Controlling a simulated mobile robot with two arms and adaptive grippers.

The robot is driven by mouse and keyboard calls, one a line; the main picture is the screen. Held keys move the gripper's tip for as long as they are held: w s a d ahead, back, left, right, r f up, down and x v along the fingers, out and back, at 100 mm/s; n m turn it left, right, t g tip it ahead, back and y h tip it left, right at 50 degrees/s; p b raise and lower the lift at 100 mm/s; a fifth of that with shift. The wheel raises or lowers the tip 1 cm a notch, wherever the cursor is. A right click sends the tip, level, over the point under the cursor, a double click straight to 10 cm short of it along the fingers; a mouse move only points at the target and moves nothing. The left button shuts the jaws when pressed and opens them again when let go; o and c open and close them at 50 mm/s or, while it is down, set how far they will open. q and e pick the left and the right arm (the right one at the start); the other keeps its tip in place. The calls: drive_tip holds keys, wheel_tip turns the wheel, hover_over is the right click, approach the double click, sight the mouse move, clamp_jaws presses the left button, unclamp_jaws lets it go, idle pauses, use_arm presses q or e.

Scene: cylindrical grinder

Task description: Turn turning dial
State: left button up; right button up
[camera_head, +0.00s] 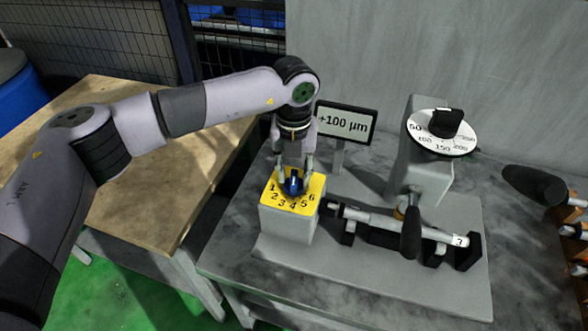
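The plate is on top of a grey block (284,224). My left gripper (294,181) points down over the plate, one finger on each side of the blue knob. The fingers partly hide the knob. I cannot tell whether they touch it. My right gripper is not in view.
A display (345,122) reading "+100 µm" stands behind the block. A white round scale (441,132) with a black knob (445,123) tops a grey post at right. A shaft assembly with a black handle (411,232) lies in front. A wooden table (150,205) is at left.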

use_arm(q)
drive_tip(key=shift+f, duration=0.2)
clamp_jaws()
idle(0.4)
